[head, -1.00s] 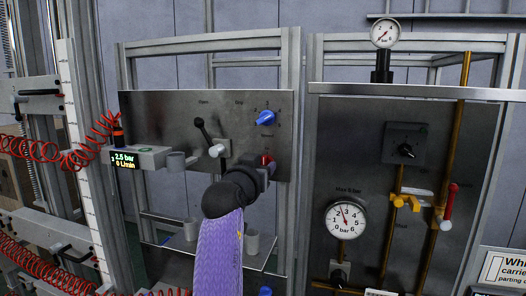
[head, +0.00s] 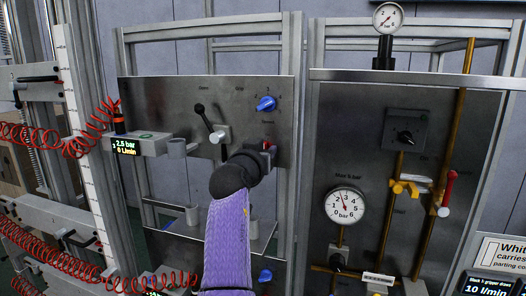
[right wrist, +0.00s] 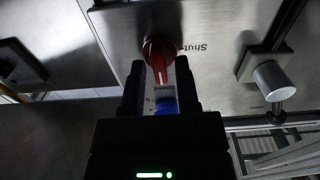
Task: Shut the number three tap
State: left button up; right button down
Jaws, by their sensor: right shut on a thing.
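A red knob (head: 267,146) sits low on the right side of the left steel panel (head: 160,110), below a blue knob (head: 266,103). My right gripper (head: 263,157), at the end of a purple-sleeved arm, reaches up to it and hides much of it. In the right wrist view the red knob (right wrist: 157,58) is between the fingertips of my right gripper (right wrist: 160,72), which is shut on it. An upside-down "Shut" label (right wrist: 193,49) is beside the knob. No number three is readable at this knob. My left gripper is not in view.
A lever (head: 208,122) stands left of the knobs. A display box (head: 150,144) and grey cups project from the left frame, with red coiled hoses (head: 60,135) beyond. A second panel at right carries a pressure gauge (head: 344,206), brass pipes and a yellow tap (head: 405,187).

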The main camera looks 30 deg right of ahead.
jog(key=n+p, duration=0.1)
jog(key=n, duration=0.7)
jog(key=n+p, duration=0.2)
jog(key=n, duration=0.7)
jog(key=shift+w+a+f, duration=0.15)
jog(key=shift+f, duration=0.05)
jog(key=shift+n, duration=0.4)
jog(key=shift+a, duration=0.1)
jog(key=c, duration=0.6)
grip_release()
jog(key=shift+c, duration=0.2)
